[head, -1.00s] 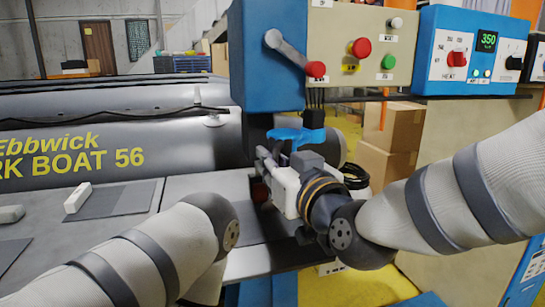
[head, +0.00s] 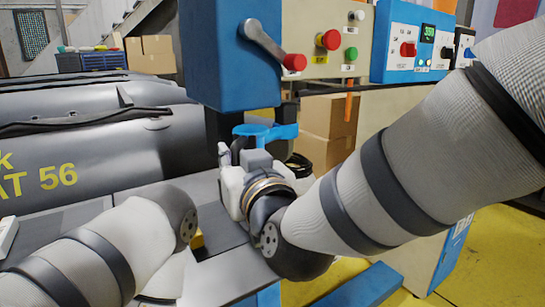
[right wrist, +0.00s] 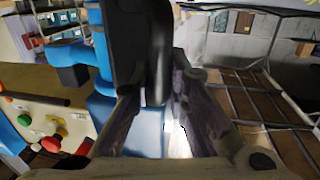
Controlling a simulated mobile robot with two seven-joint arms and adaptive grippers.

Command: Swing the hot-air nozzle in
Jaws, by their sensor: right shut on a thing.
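My right gripper (head: 229,162) is at the welding machine, close beside a blue bracket (head: 265,132) under the blue machine head (head: 230,60). In the right wrist view its fingers (right wrist: 155,95) are closed on a long dark part (right wrist: 135,40), which looks like the hot-air nozzle or its handle. The nozzle's tip cannot be made out, and my gripper and wrist hide much of it in the head view. My left arm crosses the lower left of the head view; its gripper is out of sight.
A red-knobbed lever (head: 270,45) and a button panel (head: 325,40) are above my right wrist, with a blue heat control box (head: 415,45) beyond. A grey inflatable boat (head: 80,140) lies at left. Cardboard boxes (head: 330,130) stand behind. Yellow floor shows at lower right.

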